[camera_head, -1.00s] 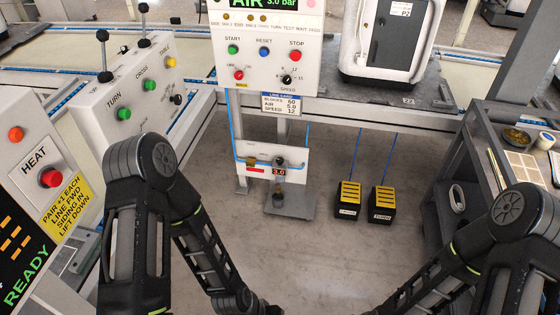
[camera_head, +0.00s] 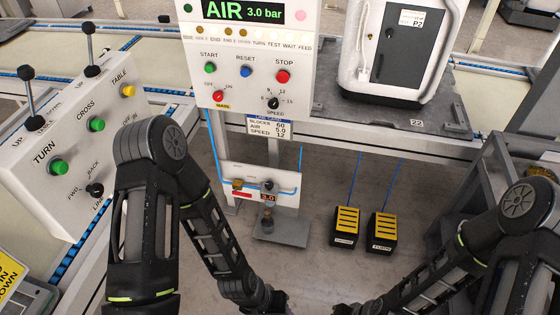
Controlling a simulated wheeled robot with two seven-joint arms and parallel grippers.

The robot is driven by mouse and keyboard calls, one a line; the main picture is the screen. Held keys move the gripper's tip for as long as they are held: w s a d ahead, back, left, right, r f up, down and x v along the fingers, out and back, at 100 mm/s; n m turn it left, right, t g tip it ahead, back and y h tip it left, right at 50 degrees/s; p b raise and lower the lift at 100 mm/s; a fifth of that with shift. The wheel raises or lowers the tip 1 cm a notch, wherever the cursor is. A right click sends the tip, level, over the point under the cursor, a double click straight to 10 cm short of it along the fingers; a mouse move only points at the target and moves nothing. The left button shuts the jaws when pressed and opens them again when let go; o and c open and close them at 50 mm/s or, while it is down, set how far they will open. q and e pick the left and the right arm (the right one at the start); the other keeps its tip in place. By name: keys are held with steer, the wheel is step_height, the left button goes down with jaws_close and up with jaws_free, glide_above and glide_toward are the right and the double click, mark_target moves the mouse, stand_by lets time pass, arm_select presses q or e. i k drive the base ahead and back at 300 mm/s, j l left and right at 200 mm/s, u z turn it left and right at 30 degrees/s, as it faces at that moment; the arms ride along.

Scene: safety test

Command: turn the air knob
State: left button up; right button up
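The air unit is a small white panel (camera_head: 236,178) low under the main control box, with blue tubes at its sides. The green display (camera_head: 243,11) at the top reads AIR 3.0 bar. A card (camera_head: 269,128) under the box lists blocks 60, air 5.0, speed 12. My left and right arms come in from both sides and bend down to the bottom edge. Their grippers are cut off there, and neither arm touches the air unit.
The control box (camera_head: 245,72) has START, RESET and STOP buttons and a speed dial. A lever box (camera_head: 70,130) stands at left. Two yellow-topped pedals (camera_head: 346,222) (camera_head: 382,228) are on the floor. A white machine (camera_head: 400,50) is on the bench.

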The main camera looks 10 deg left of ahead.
mark_target(268, 184)
steer(key=i+l, duration=0.1)
steer(key=i, duration=0.65)
steer(key=i+l, duration=0.15)
steer(key=i, duration=0.65)
